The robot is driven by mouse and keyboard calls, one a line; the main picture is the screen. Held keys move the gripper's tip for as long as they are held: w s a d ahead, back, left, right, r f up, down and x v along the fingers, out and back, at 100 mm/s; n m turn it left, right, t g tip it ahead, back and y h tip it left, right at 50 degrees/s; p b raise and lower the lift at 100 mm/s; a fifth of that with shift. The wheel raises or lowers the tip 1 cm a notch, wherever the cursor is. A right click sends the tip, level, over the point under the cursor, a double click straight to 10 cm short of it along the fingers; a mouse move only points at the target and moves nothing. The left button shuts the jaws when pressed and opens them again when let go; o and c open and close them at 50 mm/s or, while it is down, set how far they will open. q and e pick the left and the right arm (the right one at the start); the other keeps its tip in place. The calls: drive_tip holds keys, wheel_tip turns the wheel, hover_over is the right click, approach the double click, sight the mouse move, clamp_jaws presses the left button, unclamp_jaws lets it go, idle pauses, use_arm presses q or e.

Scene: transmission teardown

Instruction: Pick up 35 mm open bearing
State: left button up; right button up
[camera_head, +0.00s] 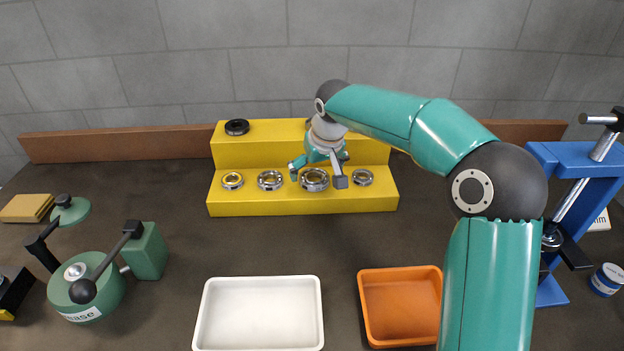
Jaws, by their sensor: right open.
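Several metal ring bearings sit in a row on the lower step of a yellow stand (300,205). From left to right there is a small bearing (232,181), a medium bearing (270,180), the largest bearing (315,181) and another small bearing (362,177). No size marks are readable, so I cannot tell which one is the 35 mm open bearing. My right gripper (318,174) is open, its fingers spread to either side of the largest bearing and partly in front of it. I cannot tell whether they touch it. My left gripper is not in view.
A dark ring (236,127) lies on the upper step. A white tray (260,281) and an orange tray (398,271) stand empty in front. A green grease device (88,285) is at left, a blue press (580,160) at right. A grey wall stands behind.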

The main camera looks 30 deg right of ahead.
drive_tip(key=shift+x, duration=1.05)
drive_tip(key=c, duration=1.3)
drive_tip(key=shift+r, duration=0.1)
drive_tip(key=shift+c, duration=0.6)
drive_tip(key=shift+r, duration=0.1)
